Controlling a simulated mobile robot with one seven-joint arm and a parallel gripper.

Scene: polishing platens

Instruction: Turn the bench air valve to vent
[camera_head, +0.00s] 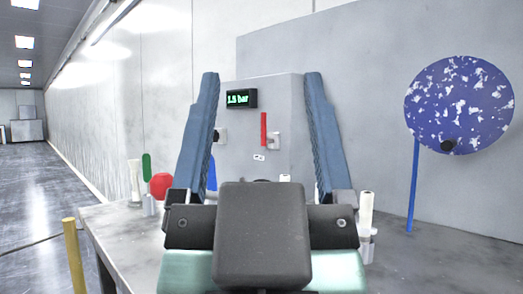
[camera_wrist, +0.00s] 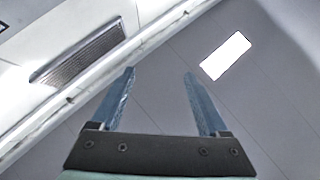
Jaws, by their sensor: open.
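The likely bench air valve shows in the head view as an upright red handle (camera_head: 264,129) on a grey box. A pale fitting (camera_head: 274,141) sits beside it, and a small label (camera_head: 259,157) is below. A black display (camera_head: 237,99) above left reads about 1.5 bar in green. My gripper (camera_head: 261,76) is open and empty, its blue fingers pointing up. In the picture the handle lies between the fingers, apart from both; the gripper is nearer the camera. In the wrist view my gripper (camera_wrist: 160,72) faces the ceiling, and no valve shows.
The grey bench (camera_head: 118,232) carries a red round thing (camera_head: 160,185), a green-topped piece (camera_head: 147,166) and pale cylinders (camera_head: 366,210). A blue speckled disc (camera_head: 460,105) stands at right on a blue post. A yellow post (camera_head: 74,255) stands at front left.

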